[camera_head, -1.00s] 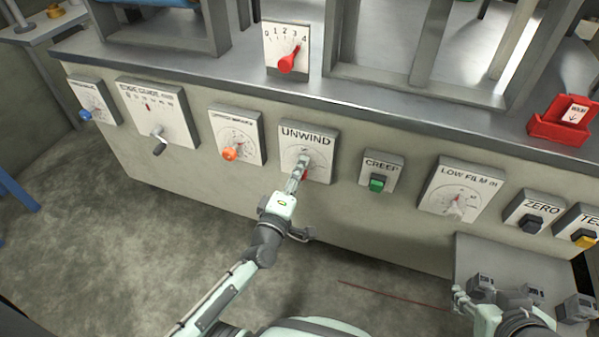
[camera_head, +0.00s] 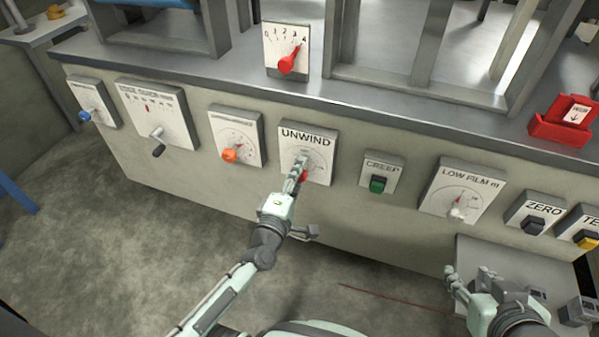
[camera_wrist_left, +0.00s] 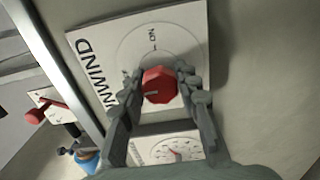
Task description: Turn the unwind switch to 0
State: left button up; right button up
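The unwind switch is a red knob on a white plate marked UNWIND (camera_head: 318,137), on the front of the machine. The knob shows between the fingertips in the left wrist view (camera_wrist_left: 158,84), with a pale pointer line toward its left side. My left gripper (camera_head: 299,168) is at this knob, its fingers on either side and seemingly touching it; the left wrist view shows the same (camera_wrist_left: 159,78). The dial numbers are partly hidden or too small to read surely. My right gripper (camera_head: 468,275) is open and empty at the lower right.
An orange-knob dial (camera_head: 237,137) lies left of the switch. A green CREEP button (camera_head: 378,184) and LOW FILM dial (camera_head: 462,188) lie to the right. A red tray (camera_head: 547,129) sits at the right edge.

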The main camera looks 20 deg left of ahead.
pick_arm(q)
jog(key=o, duration=0.4)
jog(key=s, duration=1.2)
jog(key=shift+a, duration=0.2)
